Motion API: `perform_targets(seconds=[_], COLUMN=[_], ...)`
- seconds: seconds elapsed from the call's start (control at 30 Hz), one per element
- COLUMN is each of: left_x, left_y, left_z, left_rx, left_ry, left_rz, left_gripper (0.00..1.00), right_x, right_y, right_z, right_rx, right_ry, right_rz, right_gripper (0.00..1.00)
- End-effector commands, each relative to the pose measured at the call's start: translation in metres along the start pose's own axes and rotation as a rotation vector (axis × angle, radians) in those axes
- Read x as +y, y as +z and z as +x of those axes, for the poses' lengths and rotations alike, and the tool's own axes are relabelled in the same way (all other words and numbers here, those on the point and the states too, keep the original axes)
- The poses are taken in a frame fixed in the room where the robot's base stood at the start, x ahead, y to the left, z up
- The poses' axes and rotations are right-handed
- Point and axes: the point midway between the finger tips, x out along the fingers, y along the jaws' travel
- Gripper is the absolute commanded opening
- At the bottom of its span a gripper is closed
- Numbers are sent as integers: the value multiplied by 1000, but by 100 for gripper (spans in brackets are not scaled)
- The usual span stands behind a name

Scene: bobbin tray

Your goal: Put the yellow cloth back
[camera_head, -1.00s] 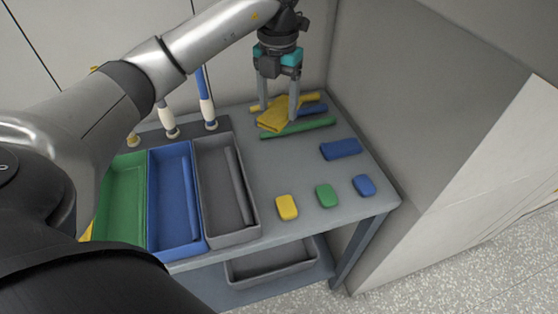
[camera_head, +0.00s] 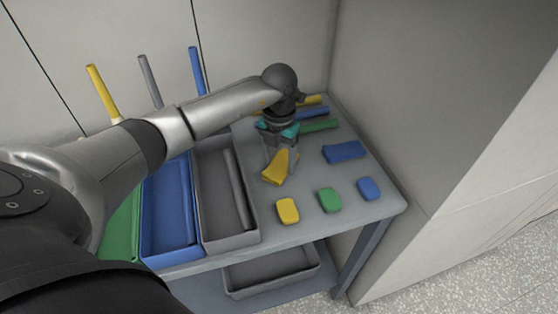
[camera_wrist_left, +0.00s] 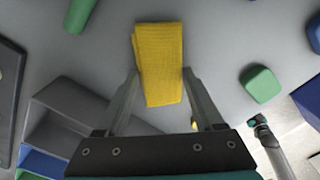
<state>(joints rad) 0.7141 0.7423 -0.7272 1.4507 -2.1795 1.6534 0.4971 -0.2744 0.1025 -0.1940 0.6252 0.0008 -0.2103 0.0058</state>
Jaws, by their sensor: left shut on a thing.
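The yellow cloth (camera_head: 276,168) is a folded piece between the fingers of my left gripper (camera_head: 281,160), over the table right of the grey bin. In the left wrist view the cloth (camera_wrist_left: 158,62) lies between the two fingers of my left gripper (camera_wrist_left: 158,85), which is shut on it. The cloth looks tilted in the head view; whether it touches the table I cannot tell. A folded blue cloth (camera_head: 344,152) lies on the table to the right. My right gripper is not in view.
Yellow (camera_head: 288,210), green (camera_head: 329,200) and blue (camera_head: 368,188) blocks lie near the front edge. Green (camera_head: 121,222), blue (camera_head: 168,215) and grey (camera_head: 233,239) bins stand left. Behind the gripper lie green (camera_head: 319,126), blue (camera_head: 312,114) and yellow rods. A grey tray (camera_head: 272,286) sits below.

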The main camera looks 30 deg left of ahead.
Motion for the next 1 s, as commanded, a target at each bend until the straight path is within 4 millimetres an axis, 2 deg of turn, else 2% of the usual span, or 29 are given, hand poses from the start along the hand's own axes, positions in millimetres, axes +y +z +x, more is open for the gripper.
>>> perform_targets(seconds=[0.13, 0.17, 0.4, 0.67, 0.77, 0.87, 1.0], left_x=[0, 0, 0, 0, 0, 1, 1], left_y=[0, 0, 0, 0, 1, 2, 2], left_z=[1, 1, 0, -1, -7, -22, -52], left_rx=[-1, -1, -1, -2, -4, -6, -7], left_ry=[0, 0, 1, 1, 1, 2, 2], left_rz=[0, 0, 0, 0, 0, -1, 1], left_gripper=[24, 70, 97, 99, 99, 99, 99], right_x=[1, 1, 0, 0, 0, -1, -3], right_y=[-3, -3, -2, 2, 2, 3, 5], right_z=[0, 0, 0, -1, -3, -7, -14], right_rx=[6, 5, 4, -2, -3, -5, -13], right_ry=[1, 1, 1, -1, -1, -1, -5], right_rz=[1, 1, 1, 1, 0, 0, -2], right_gripper=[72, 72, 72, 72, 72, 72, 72])
